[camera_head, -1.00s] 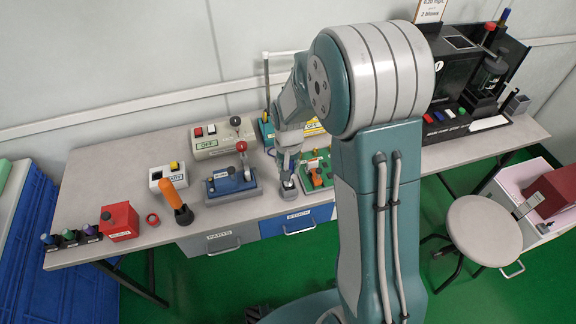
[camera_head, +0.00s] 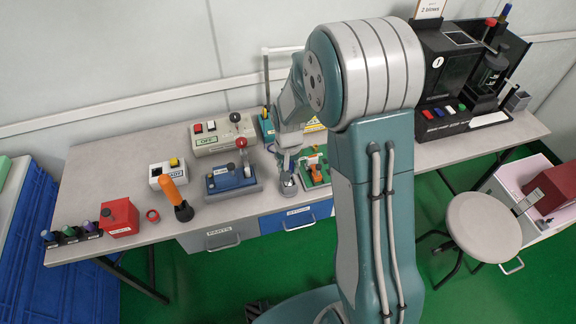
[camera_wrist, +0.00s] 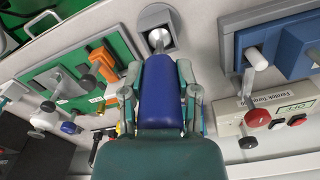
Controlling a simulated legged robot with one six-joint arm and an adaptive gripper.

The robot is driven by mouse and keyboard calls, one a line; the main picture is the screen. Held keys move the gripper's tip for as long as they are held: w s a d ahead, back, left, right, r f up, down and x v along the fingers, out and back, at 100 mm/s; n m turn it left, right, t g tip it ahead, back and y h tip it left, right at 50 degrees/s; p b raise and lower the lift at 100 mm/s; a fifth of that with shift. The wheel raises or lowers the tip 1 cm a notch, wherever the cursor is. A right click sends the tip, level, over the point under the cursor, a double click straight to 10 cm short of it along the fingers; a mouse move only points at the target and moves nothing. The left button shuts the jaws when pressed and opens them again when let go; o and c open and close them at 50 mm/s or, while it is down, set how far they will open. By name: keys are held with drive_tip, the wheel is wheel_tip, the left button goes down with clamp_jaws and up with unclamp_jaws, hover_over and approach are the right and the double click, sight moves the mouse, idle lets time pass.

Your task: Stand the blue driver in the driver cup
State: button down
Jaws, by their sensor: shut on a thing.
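My gripper (camera_wrist: 160,78) is shut on the blue driver (camera_wrist: 160,100), around its blue handle. In the wrist view the driver's metal shaft points away from me toward the grey driver cup (camera_wrist: 171,14). The shaft tip shows over the cup's round opening; I cannot tell whether it is inside or just above. In the head view my gripper (camera_head: 287,152) points down over the cup (camera_head: 289,187), near the bench's front edge. The driver is mostly hidden there.
A blue lever tester (camera_head: 232,180) stands close left of the cup, and a green board (camera_head: 316,171) with an orange part close right. An off-white button box (camera_head: 222,138) stands behind. An orange-handled tool (camera_head: 175,196) and red box (camera_head: 119,218) are farther left.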

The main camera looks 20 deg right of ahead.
drive_tip(key=shift+f, duration=0.55)
drive_tip(key=shift+c, duration=1.3)
unclamp_jaws()
wheel_tip(320, 180, up, 12)
drive_tip(key=shift+f, duration=0.1)
